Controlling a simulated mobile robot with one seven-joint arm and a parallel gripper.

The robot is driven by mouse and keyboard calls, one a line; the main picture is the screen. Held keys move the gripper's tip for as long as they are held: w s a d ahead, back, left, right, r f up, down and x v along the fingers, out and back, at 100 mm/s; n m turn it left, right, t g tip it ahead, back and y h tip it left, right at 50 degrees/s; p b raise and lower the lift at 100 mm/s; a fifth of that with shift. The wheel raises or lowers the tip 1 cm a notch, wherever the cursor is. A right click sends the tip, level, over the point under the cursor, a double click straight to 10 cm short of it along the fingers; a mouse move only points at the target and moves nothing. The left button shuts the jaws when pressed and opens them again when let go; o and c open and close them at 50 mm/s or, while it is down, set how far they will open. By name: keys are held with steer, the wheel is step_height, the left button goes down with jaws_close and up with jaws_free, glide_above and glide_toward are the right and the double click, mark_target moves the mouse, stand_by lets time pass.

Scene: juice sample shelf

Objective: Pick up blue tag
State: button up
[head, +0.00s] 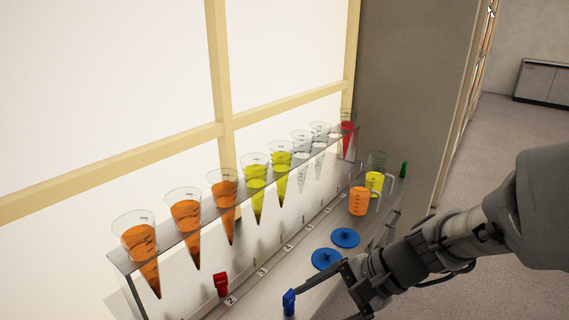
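The blue tag (289,302) is a small upright blue piece at the bottom middle of the head view, over the front part of the metal shelf. My gripper (316,289) comes in from the right, and a thin dark finger reaches left to just beside the tag's upper part. I cannot tell whether the finger touches the tag, nor whether the tag rests on the shelf. The second finger does not show clearly, so the gap between the fingers cannot be judged.
The metal shelf (262,290) carries a rack of cones with orange, yellow, clear and red contents. A red tag (221,284) stands left of the blue one. Two blue discs (326,259) (345,237), an orange cup (358,201) and a yellow cup (374,183) stand further back.

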steer(key=w+d+f+m+t+y+b, duration=0.1)
steer(key=w+f+m+t+y+b, duration=0.15)
steer(key=w+f+m+b, duration=0.4)
steer(key=m+t+b, duration=0.2)
steer(key=m+t, duration=0.2)
steer(key=m, duration=0.4)
glide_toward(292, 302)
steer(key=b+x, duration=0.2)
steer(key=x, duration=0.6)
steer(key=shift+w+a+f+b, duration=0.15)
steer(key=shift+a+f+b, duration=0.1)
steer(key=shift+b, duration=0.1)
steer(key=shift+b+x, duration=0.95)
steer(key=shift+x, duration=1.75)
steer(key=shift+r, duration=0.15)
steer(key=shift+c, duration=0.3)
jaws_close()
steer(key=shift+r, duration=0.1)
